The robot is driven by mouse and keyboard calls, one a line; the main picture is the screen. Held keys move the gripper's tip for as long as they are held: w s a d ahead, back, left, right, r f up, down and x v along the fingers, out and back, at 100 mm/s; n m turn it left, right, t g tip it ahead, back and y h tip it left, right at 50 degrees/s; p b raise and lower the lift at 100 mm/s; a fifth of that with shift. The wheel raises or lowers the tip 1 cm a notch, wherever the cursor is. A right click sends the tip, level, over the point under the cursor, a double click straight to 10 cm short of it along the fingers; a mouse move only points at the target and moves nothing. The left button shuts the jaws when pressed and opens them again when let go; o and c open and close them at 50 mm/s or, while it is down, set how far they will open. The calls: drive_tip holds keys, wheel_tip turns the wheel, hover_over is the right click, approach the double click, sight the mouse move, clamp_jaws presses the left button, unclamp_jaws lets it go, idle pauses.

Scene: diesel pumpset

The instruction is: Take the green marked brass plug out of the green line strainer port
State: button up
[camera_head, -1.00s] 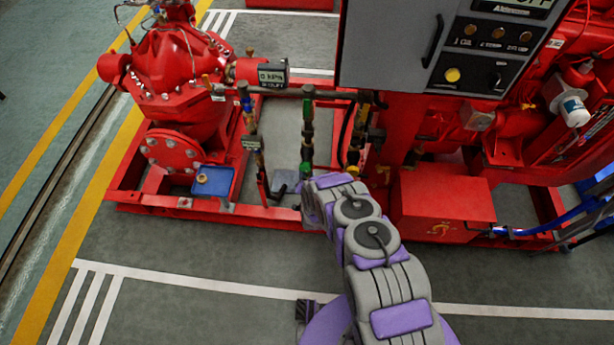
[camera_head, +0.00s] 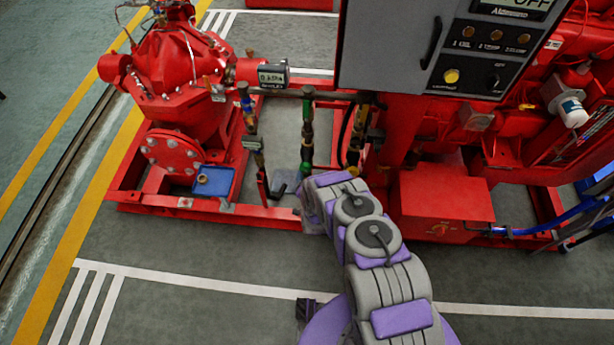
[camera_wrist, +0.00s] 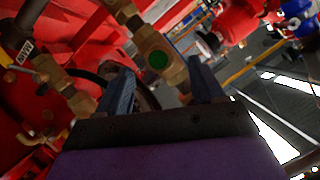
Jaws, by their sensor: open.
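The green line strainer is a brass body with a round green disc (camera_wrist: 157,60), at upper centre in the wrist view. A brass branch (camera_wrist: 176,88) runs from it down between my fingers; I cannot tell where the plug's edge lies. In the head view, green shows low on the middle vertical pipe (camera_head: 306,167), just beyond my arm's end. My gripper (camera_wrist: 161,68) is open, with one blue-grey finger on each side of the brass branch. Contact cannot be made out. The gripper itself is hidden behind my arm in the head view.
Another brass fitting (camera_wrist: 80,100) on a pipe with a label lies left of my fingers. A yellow-marked pipe (camera_head: 354,155) stands close right of the green one. A blue tray (camera_head: 214,181) with a small tan ring sits on the red skid. The grey control panel (camera_head: 440,50) overhangs behind.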

drive_tip(key=p+v, duration=0.4)
drive_tip(key=v, duration=1.1)
drive_tip(key=w+d+r+g+h, duration=0.1)
drive_tip(key=w+d+r+g, duration=0.2)
drive_tip(key=w+r, duration=0.5)
drive_tip(key=w+d+r+g+h, duration=0.2)
drive_tip(key=w+d+r, duration=0.15)
drive_tip(key=r, duration=0.85)
drive_tip(key=s+d+r+n+g, duration=0.1)
drive_tip(key=s+d+r, duration=0.1)
drive_tip(key=r, duration=0.3)
drive_tip(key=s+d+r+g, duration=0.2)
drive_tip(key=s+r, duration=0.1)
drive_tip(key=r, duration=0.3)
drive_tip(key=s+d+r+n+g, duration=0.1)
drive_tip(key=s+d+r+g, duration=0.2)
drive_tip(key=s+r, duration=1.15)
drive_tip(key=s+d+r+n+g, duration=0.1)
drive_tip(key=s+r, duration=0.3)
drive_tip(key=s, duration=0.9)
drive_tip(key=s+d+r+n+g, duration=0.1)
drive_tip(key=s+r+g, duration=0.2)
drive_tip(key=s, duration=1)
wheel_tip(320, 180, up, 2)
drive_tip(key=shift+d+r+g+y, duration=0.2)
drive_tip(key=shift+d+g+y, duration=0.1)
drive_tip(key=shift+g, duration=0.1)
drive_tip(key=shift+a, duration=0.1)
drive_tip(key=shift+c, duration=0.6)
